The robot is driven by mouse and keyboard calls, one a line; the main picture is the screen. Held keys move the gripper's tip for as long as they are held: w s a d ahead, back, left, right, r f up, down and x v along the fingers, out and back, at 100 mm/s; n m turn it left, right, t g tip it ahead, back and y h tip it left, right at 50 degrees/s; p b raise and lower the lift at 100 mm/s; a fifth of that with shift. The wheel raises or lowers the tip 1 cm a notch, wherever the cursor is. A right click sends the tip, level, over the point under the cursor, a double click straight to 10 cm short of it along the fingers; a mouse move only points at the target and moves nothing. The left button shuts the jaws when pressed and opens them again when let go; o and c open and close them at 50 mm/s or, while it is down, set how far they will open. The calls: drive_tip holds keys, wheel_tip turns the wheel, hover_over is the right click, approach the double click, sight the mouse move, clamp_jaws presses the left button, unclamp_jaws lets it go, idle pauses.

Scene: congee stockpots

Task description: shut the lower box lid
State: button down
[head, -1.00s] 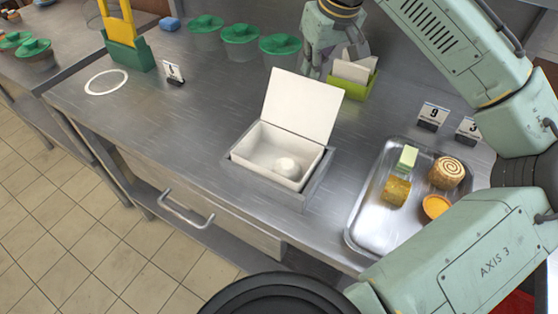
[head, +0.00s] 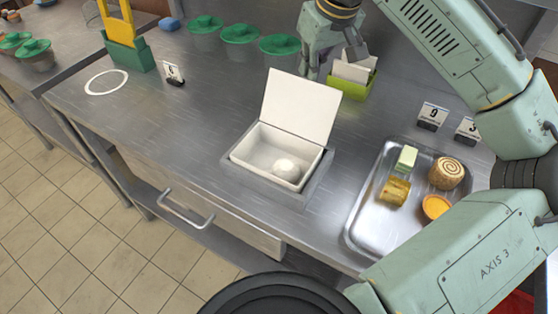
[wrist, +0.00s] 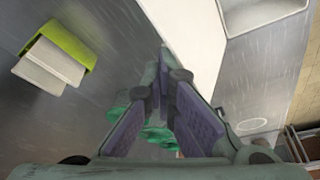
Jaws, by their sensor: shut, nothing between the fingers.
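The white box (head: 240,150) sits in a grey metal recess in the counter, with a round white thing (head: 286,169) inside. Its white lid (head: 301,108) stands open, hinged at the box's far side and leaning back. In the wrist view the lid (wrist: 190,35) shows as a pale slab beside the fingers, and part of the box (wrist: 262,12) shows at the top. My gripper (head: 311,72) points down behind the lid, near its top right corner. Its fingers (wrist: 163,72) are shut and empty. I cannot tell whether they touch the lid.
A lime-green holder (head: 355,88) with white cards stands right of my gripper. A metal tray (head: 362,222) with food pieces lies at the right. Several green-lidded tubs (head: 240,34) stand at the back left.

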drive_tip(key=shift+s+a+f, duration=0.2)
drive_tip(key=shift+s+a, duration=0.2)
drive_tip(key=shift+s, duration=0.35)
drive_tip(key=shift+s+a+f, duration=0.15)
drive_tip(key=shift+s+a, duration=0.3)
drive_tip(key=shift+s, duration=0.35)
drive_tip(key=shift+s+a+f, duration=0.2)
drive_tip(key=shift+s+a, duration=0.2)
drive_tip(key=shift+s, duration=0.35)
drive_tip(key=shift+s+a+g, duration=0.2)
drive_tip(key=shift+a+g, duration=0.05)
drive_tip(key=shift+g, duration=0.05)
drive_tip(key=shift+s+a+r+p, duration=0.15)
drive_tip(key=shift+s+p, duration=0.1)
drive_tip(key=shift+s, duration=0.15)
drive_tip(key=shift+s+a+r+p, duration=0.15)
drive_tip(key=shift+s+p, duration=0.05)
drive_tip(key=shift+s, duration=0.2)
drive_tip(key=shift+r, duration=0.2)
wheel_tip(320, 180, up, 8)
drive_tip(key=p, duration=0.5)
drive_tip(key=shift+a+f, duration=0.1)
